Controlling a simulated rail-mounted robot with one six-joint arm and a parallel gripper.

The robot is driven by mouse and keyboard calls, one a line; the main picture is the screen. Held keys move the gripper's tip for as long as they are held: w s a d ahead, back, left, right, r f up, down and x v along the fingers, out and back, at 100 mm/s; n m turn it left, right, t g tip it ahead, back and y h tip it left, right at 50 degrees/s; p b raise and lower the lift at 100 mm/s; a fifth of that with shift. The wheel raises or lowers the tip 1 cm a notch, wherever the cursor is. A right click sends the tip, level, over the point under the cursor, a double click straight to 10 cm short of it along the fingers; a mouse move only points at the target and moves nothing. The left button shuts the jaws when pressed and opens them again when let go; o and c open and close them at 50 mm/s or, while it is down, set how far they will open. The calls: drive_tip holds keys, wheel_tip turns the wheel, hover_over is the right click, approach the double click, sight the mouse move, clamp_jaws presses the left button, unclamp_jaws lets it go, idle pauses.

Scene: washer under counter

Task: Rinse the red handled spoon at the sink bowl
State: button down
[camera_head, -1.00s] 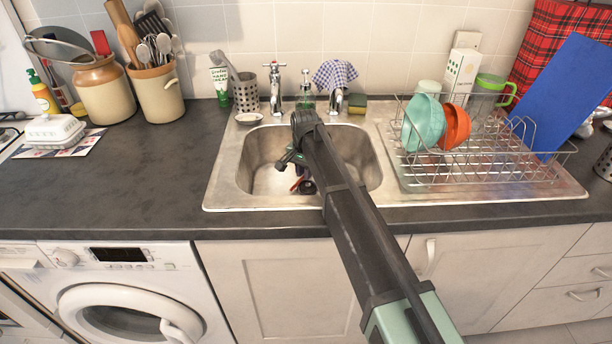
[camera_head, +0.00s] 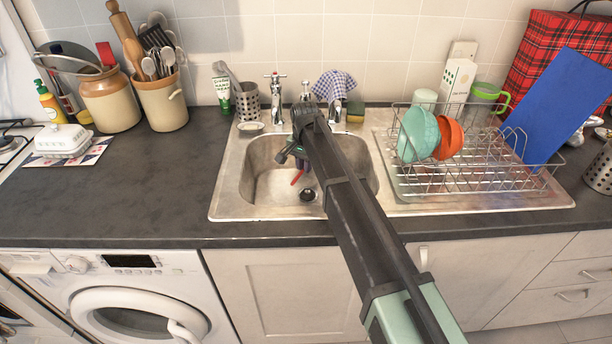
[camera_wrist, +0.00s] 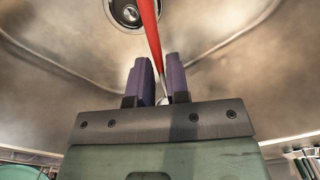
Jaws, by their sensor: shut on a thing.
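The red handled spoon (camera_wrist: 151,30) is held by my gripper (camera_wrist: 159,80). In the wrist view its red handle points away from the jaws toward the drain, and its metal part runs between the two purple fingers. In the head view a short piece of the red handle (camera_head: 297,178) shows inside the sink bowl (camera_head: 258,165), beside my gripper (camera_head: 303,163). My arm hides much of the bowl and the gripper there. The spoon's head is mostly hidden by the gripper body. The drain (camera_head: 308,195) is at the bowl's bottom.
Two taps (camera_head: 275,98) stand behind the bowl, one with a checked cloth (camera_head: 334,84) over it. A wire dish rack (camera_head: 470,180) with bowls stands on the drainer at the right. The dark worktop (camera_head: 150,190) at the left is mostly clear.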

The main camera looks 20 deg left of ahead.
wheel_tip(320, 180, up, 12)
drive_tip(key=p, duration=1.1)
drive_tip(key=shift+r, duration=0.1)
idle(1.6)
wheel_tip(320, 180, up, 4)
drive_tip(key=p, duration=0.4)
idle(0.4)
